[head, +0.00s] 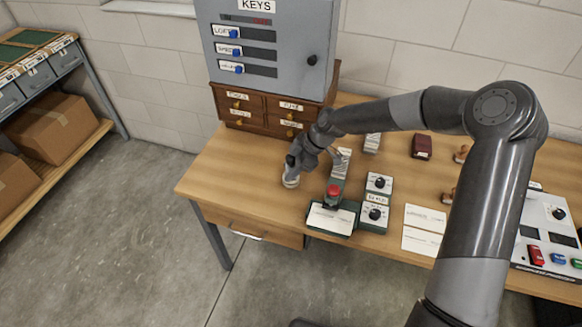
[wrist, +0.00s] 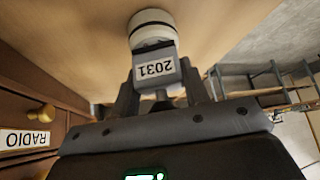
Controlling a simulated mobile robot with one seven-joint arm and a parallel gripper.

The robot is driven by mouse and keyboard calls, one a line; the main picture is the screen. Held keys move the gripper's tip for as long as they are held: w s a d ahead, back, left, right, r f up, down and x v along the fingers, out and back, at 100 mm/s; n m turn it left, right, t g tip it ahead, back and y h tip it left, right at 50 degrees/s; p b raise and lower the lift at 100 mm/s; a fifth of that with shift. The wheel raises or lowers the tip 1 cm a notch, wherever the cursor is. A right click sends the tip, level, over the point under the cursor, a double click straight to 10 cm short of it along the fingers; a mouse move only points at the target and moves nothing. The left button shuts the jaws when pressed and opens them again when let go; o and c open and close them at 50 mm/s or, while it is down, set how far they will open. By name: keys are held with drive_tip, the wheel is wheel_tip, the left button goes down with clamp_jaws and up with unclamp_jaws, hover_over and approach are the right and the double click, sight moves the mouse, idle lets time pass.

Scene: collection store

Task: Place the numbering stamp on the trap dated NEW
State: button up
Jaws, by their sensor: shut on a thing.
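My gripper (head: 292,168) is low over the left part of the wooden desk. In the wrist view my gripper (wrist: 160,86) is shut on a small grey block with a white label reading 2031 (wrist: 155,69), which looks like the numbering stamp. A round white part with a dark band (wrist: 152,28) is at the block's far end, close to the desk top; I cannot tell whether it touches the desk. The white part also shows below my gripper in the head view (head: 291,182). No label reading NEW is legible, so I cannot tell which thing is the trap.
Right of my gripper stand a green-based device with a red knob (head: 333,191) and two black-knobbed boxes (head: 378,184). White cards (head: 425,218), a dark red box (head: 421,147) and a control panel (head: 548,235) are farther right. Small drawers (head: 262,108) stand behind. The desk's left end is clear.

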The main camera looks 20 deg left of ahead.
drive_tip(key=o, duration=1.1)
drive_tip(key=shift+f, duration=0.1)
